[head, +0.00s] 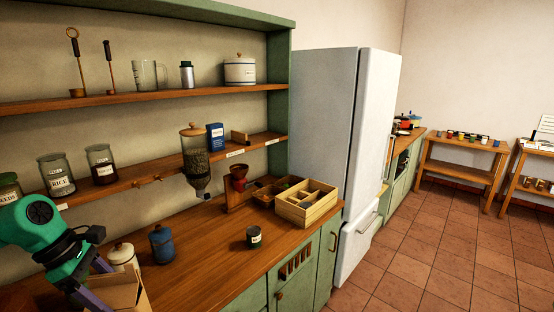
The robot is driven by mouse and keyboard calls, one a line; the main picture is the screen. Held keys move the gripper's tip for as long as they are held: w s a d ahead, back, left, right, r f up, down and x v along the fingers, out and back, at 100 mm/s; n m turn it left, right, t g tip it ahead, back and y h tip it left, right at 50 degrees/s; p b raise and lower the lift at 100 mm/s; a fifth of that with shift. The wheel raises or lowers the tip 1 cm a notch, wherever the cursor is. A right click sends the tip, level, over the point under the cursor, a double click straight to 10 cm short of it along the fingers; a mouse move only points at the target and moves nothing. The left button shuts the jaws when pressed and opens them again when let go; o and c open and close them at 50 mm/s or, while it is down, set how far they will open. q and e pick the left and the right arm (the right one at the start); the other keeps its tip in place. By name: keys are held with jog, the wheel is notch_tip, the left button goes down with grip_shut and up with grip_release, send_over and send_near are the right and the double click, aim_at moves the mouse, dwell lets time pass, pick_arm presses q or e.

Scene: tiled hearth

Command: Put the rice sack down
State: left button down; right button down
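My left gripper (96,282) is at the lower left, at the end of a green arm, over the near end of the wooden counter. Its dark fingers are by a tan, open-topped, boxy thing (122,291) cut off by the bottom edge. I cannot tell whether this is the rice sack, or whether the fingers are closed on it or only beside it. No other sack shows. A glass jar labelled RICE (58,176) stands on the lower shelf. My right gripper is out of view.
On the counter (203,262) stand a cream lidded jar (122,256), a blue canister (161,244), a dark cup (254,237) and a wooden divided box (307,204). A grain dispenser (195,160) hangs at the lower shelf. Bare counter lies between the canister and cup.

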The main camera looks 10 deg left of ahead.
pick_arm(q)
jog(key=d+f+m+g, duration=0.1)
jog(key=d+f+m, duration=0.1)
jog(key=f, duration=0.1)
jog(key=d+f+m, duration=0.2)
jog(key=d+f, duration=0.1)
jog(key=shift+d+f+m+g+h, duration=0.25)
jog(key=shift+d+m+g+h, duration=0.05)
jog(key=shift+d+m+g, duration=0.1)
jog(key=s+d+f+m+g+y, duration=0.15)
jog(key=d+f+m, duration=0.25)
jog(key=d+m, duration=0.45)
jog(key=s+d+f+m+g+y, duration=0.1)
jog(key=d+f+m+g+y, duration=0.3)
jog(key=d+m, duration=0.45)
notch_tip(320, 180, down, 11)
jog(key=t+b, duration=0.1)
jog(key=b, duration=0.9)
jog(key=shift+w+a+m+h, duration=0.15)
jog(key=shift+a+m+h, duration=0.15)
jog(key=shift+a+h, duration=0.15)
jog(key=shift+r, duration=0.1)
